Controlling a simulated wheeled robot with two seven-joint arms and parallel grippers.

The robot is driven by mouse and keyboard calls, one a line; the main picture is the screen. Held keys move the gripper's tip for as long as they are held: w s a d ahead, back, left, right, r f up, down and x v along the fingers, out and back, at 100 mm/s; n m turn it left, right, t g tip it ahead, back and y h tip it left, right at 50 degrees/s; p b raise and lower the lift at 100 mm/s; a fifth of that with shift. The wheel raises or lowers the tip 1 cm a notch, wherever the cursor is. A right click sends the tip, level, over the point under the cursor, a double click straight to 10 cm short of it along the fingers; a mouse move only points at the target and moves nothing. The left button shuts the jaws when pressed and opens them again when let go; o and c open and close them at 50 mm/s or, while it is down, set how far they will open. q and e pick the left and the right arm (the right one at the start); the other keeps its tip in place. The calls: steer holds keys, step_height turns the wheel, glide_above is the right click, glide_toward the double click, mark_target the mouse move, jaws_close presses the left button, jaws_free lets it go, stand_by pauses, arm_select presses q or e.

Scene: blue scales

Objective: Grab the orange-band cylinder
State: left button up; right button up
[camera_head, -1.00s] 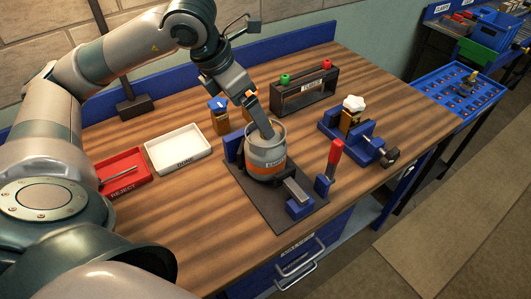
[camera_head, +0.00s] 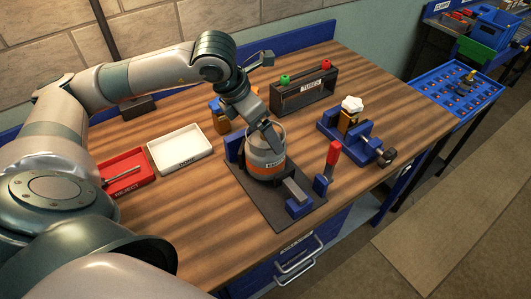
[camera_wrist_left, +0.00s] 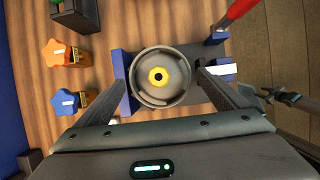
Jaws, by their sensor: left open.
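The orange-band cylinder (camera_head: 264,160) is a grey metal can with an orange band. It stands upright in a fixture with a dark base plate (camera_head: 262,200) on the wooden bench. From above in the left wrist view, the cylinder (camera_wrist_left: 174,88) shows a round rim and a yellow centre. My left gripper (camera_head: 272,138) is above and at the cylinder's top in the head view. In the wrist view the open fingers of the left gripper (camera_wrist_left: 166,92) lie on either side of it, with gaps visible.
A red-handled toggle clamp (camera_head: 333,155) stands at the fixture's right. A white DONE tray (camera_head: 180,148) and red REJECT tray (camera_head: 126,172) are to the left. A blue vise (camera_head: 360,145) sits right, a black rack (camera_head: 304,91) behind. Orange star-knob parts (camera_wrist_left: 62,52) are near the fixture.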

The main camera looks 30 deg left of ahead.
arm_select(q)
steer(key=shift+p+x, duration=0.55)
steer(key=shift+x, duration=1.1)
steer(key=c, duration=2.2)
steer(key=shift+r, duration=0.1)
steer(key=shift+w+r+b, duration=0.1)
steer(key=shift+r+b, duration=0.25)
steer(key=shift+r, duration=0.2)
step_height(320, 180, up, 9)
steer(key=shift+f+b, duration=0.1)
steer(key=shift+b, duration=1.05)
